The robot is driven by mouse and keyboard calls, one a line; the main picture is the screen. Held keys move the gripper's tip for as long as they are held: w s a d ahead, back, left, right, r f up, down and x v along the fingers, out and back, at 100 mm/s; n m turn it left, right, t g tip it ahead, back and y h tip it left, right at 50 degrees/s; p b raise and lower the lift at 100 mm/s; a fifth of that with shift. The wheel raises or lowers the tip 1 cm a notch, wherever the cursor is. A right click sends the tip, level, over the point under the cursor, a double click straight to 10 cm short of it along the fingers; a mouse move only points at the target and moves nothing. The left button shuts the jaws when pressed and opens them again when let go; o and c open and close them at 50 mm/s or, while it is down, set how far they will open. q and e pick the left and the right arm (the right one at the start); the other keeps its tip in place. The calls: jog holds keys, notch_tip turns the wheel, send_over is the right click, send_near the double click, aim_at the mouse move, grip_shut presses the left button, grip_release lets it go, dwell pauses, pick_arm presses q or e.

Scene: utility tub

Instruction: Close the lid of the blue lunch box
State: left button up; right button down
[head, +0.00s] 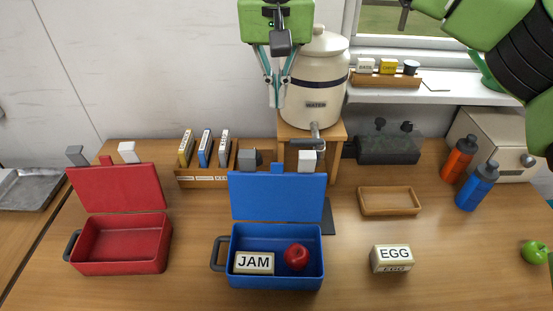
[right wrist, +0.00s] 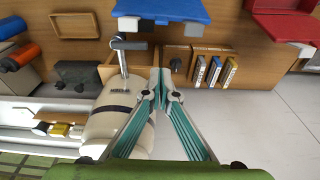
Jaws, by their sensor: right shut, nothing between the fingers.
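The blue lunch box (head: 275,281) stands open on the table in the middle of the head view. Its lid (head: 278,197) stands up at the back edge, tilted slightly backward. A JAM box (head: 254,263) and a red apple (head: 296,257) lie inside. The lid's edge also shows at the top of the right wrist view (right wrist: 160,10). My right gripper (head: 275,102) is shut and empty, up in the air behind and above the lid, in front of the water crock. Its fingertips meet in the right wrist view (right wrist: 161,75). My left gripper is not in view.
An open red lunch box (head: 120,267) stands to the left. The water crock (head: 315,95) on its wooden stand and a rack of small boxes (head: 205,181) are behind the blue lid. An EGG box (head: 392,258) and a wooden tray (head: 389,201) are to the right.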

pick_arm(q)
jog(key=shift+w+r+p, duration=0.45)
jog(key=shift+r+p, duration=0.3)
jog(key=shift+p, duration=0.5)
pick_arm(e)
notch_tip(320, 180, down, 12)
jog(key=s, duration=0.2)
jog(key=shift+r, duration=0.15)
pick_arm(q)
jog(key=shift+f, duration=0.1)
